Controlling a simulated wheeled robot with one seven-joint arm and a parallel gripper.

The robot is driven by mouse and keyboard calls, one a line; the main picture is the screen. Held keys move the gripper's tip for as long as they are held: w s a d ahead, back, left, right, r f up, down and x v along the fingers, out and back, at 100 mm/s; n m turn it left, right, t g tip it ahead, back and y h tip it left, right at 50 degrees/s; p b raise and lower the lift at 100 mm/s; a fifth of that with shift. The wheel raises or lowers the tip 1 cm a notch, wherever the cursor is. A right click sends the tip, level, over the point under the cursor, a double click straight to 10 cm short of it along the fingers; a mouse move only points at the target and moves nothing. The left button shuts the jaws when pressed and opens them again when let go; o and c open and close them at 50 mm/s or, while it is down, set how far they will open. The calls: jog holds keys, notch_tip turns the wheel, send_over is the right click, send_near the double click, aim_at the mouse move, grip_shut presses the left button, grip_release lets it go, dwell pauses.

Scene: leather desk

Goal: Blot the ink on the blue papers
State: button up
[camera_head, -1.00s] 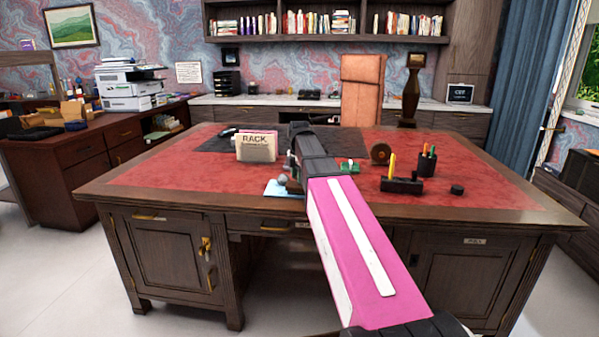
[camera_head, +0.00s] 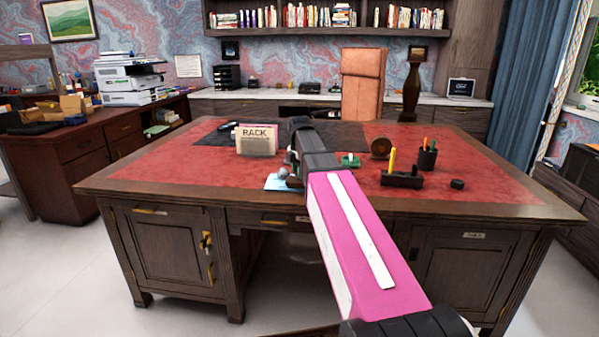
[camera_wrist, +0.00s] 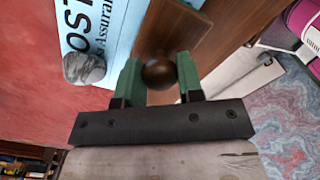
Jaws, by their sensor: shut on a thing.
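In the wrist view my gripper (camera_wrist: 158,80), with green fingers, is shut on the round dark knob of a brown wooden blotter (camera_wrist: 172,35). The blotter lies over or beside the right part of a light blue paper (camera_wrist: 100,20) with large dark printing. I cannot tell whether it touches the paper. A grey marbled ball (camera_wrist: 84,67) rests on the paper's near edge. In the head view the blue paper (camera_head: 279,184) lies at the front edge of the desk, with the ball (camera_head: 283,173) on it. My arm hides most of the gripper there. No ink shows clearly.
A cream holder marked RACK (camera_head: 257,141) stands behind the paper. To the right on the red desk top (camera_head: 470,178) are a small green object (camera_head: 349,160), a round brown object (camera_head: 381,148), a black stand (camera_head: 402,180), a pen cup (camera_head: 427,158) and a small black piece (camera_head: 457,184).

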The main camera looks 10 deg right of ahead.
jog(key=shift+f, duration=0.4)
jog(key=shift+s+d+r+t+y, duration=0.15)
jog(key=shift+d+y, duration=0.15)
jog(key=shift+y, duration=0.25)
jog(key=shift+d+t+y, duration=0.15)
jog(key=shift+d+y, duration=0.15)
jog(key=shift+y, duration=0.25)
jog(key=shift+a+f+h, duration=0.2)
jog(key=shift+a+h, duration=0.45)
jog(key=shift+h, duration=0.45)
jog(key=shift+w+a+r+g+h, duration=0.1)
jog(key=shift+w+a+g+h, duration=0.15)
jog(key=shift+h, duration=0.3)
jog(key=shift+w+a+r+g+h, duration=0.1)
jog(key=shift+a+g+h, duration=0.25)
jog(key=shift+h, duration=0.2)
jog(key=shift+s+d+f+t+y, duration=0.15)
jog(key=shift+d+y, duration=0.2)
jog(key=shift+y, duration=0.25)
jog(key=shift+s+d+f+t+y, duration=0.15)
jog(key=shift+d+y, duration=0.2)
jog(key=shift+y, duration=0.25)
jog(key=shift+s+d+r+t+y, duration=0.1)
jog(key=shift+d+r+t+y, duration=0.2)
jog(key=shift+d+y, duration=0.5)
jog(key=shift+w+a+f+h, duration=0.1)
jog(key=shift+a+h, duration=0.4)
jog(key=shift+w+a+f+h, duration=0.1)
jog(key=shift+a+h, duration=0.35)
jog(key=shift+h, duration=0.05)
